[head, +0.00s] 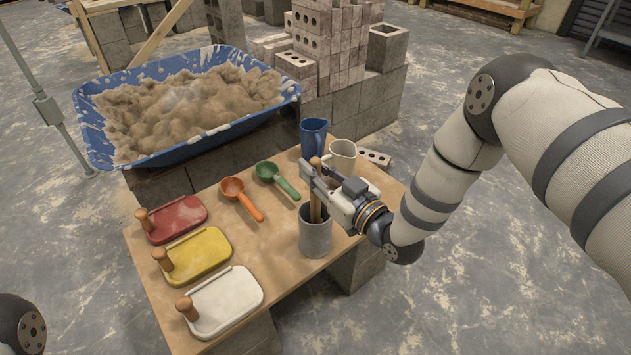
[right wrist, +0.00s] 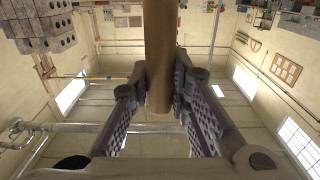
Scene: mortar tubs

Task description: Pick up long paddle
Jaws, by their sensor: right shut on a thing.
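The long paddle (head: 315,209) has a brown wooden shaft and stands nearly upright. Its lower end is inside a grey cylindrical cup (head: 315,238) on the wooden table, so that end is hidden. My right gripper (head: 314,178) comes in from the right and is shut on the upper part of the shaft, above the cup's rim. In the right wrist view the shaft (right wrist: 160,55) runs between both fingers. Whether the paddle touches the cup's bottom cannot be seen. My left gripper is out of view.
Behind the cup stand a blue mug (head: 313,138) and a cream mug (head: 343,155). Left of it lie an orange scoop (head: 240,196), a green scoop (head: 274,177) and red (head: 180,220), yellow (head: 199,256) and white (head: 228,301) floats. A blue mortar tub (head: 190,150) is behind.

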